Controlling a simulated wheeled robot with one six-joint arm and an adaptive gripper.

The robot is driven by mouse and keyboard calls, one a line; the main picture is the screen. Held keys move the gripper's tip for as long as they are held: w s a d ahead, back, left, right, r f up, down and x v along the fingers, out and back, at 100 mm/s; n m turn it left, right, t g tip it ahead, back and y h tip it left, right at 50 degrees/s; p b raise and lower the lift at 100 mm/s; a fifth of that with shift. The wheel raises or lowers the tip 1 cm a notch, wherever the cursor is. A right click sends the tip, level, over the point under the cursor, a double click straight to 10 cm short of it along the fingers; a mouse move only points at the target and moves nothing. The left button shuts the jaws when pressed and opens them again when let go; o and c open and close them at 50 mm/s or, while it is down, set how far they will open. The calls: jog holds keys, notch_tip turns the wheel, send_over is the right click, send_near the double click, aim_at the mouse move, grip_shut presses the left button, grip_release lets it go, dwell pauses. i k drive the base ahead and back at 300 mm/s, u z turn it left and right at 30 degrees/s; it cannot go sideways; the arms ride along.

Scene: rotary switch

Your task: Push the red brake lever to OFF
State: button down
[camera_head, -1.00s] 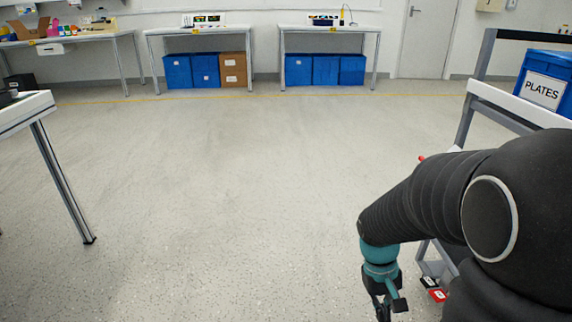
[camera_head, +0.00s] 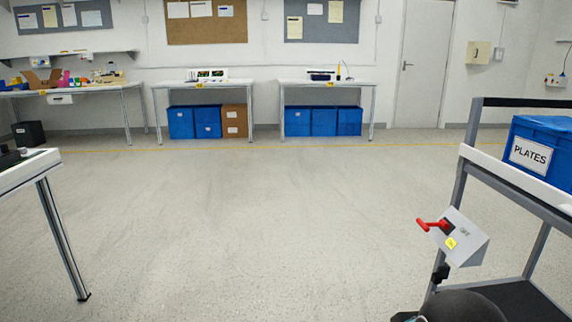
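The red brake lever (camera_head: 432,225) is on a light grey slanted box (camera_head: 466,245) fixed to the near left post of a cart. Its handle points left, out from a dark slot. Small lettering that looks like OFF stands to the right of the lever, and a yellow label (camera_head: 450,243) is below it. Only a dark rounded part of my arm shows at the bottom edge, below the box. My gripper is out of view, and nothing touches the lever.
The grey-framed cart (camera_head: 472,150) carries a blue bin labelled PLATES (camera_head: 545,145). A table corner (camera_head: 25,170) stands at the left. The floor between is clear, with workbenches along the back wall.

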aim_at(442, 223)
jog(key=u, duration=0.45)
jog(key=i, duration=0.85)
jog(key=z, duration=0.5)
